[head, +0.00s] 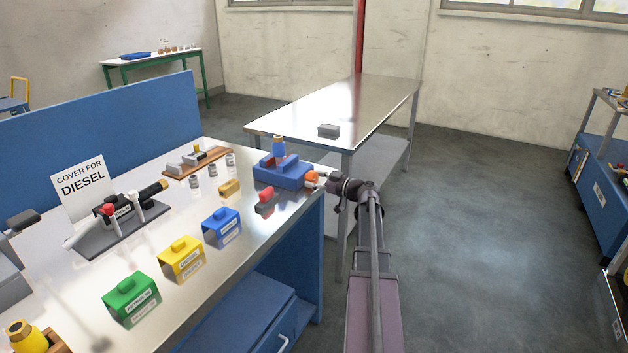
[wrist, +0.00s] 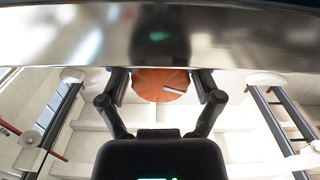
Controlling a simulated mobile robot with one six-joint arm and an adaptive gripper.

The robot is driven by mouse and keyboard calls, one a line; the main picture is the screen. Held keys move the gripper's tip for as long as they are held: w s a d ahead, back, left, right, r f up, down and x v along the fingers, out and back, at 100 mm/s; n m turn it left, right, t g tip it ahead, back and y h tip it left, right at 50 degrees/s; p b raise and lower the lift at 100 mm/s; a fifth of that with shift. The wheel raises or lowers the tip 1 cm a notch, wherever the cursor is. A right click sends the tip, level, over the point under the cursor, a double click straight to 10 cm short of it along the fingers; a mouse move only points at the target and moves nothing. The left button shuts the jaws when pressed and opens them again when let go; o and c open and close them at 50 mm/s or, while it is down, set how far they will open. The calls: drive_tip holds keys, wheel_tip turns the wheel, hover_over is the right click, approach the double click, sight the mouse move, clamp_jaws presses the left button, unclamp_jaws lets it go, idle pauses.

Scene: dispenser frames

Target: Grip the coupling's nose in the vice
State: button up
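The blue vice (head: 283,173) stands at the far right corner of the steel-topped bench. A small blue piece with a brass-coloured top (head: 278,146), which looks like the coupling, stands upright at the vice's jaws. Its lower end and the jaw gap are hidden. An orange knob (head: 311,178) is on the vice's right side. My gripper (head: 318,180) is at this knob, past the bench edge. In the wrist view the orange knob (wrist: 158,84), with a pale bar across it, sits between my two fingers, which appear to press its sides.
Green (head: 131,297), yellow (head: 181,258) and blue (head: 221,227) labelled covers line the bench front. A red-handled piece (head: 266,201) lies before the vice. A sign (head: 84,187) reads "COVER FOR DIESEL".

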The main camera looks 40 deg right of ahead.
drive_tip(key=c, duration=0.6)
drive_tip(key=shift+o, duration=0.2)
drive_tip(key=shift+m, duration=2.9)
drive_tip(key=o, duration=1.1)
drive_tip(key=shift+w, duration=0.1)
drive_tip(key=shift+o, duration=0.2)
